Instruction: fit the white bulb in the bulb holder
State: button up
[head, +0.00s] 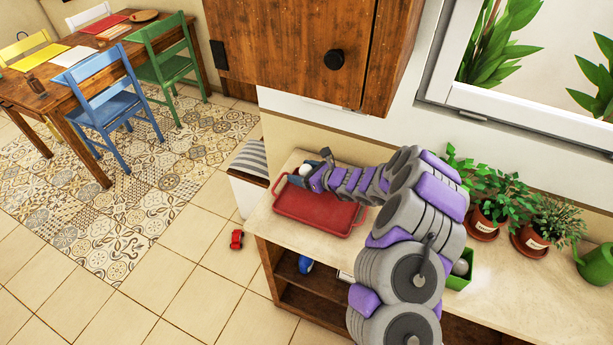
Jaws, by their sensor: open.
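A small rounded white object (305,169), which looks like the white bulb, is at the far left part of the red tray (313,211) on the counter. My gripper (310,168) is open, with its dark fingers on either side of this object. I cannot tell whether they touch it. My arm reaches across the counter from the lower right and covers part of the tray. A green box (459,282) right of my arm holds a pale rounded object (461,267), partly hidden. I cannot make out the bulb holder for certain.
Potted plants (484,219) stand along the window.

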jog(key=shift+a, duration=0.15)
jog(key=shift+c, duration=0.2)
jog(key=c, duration=1)
jog(key=shift+r, duration=0.1)
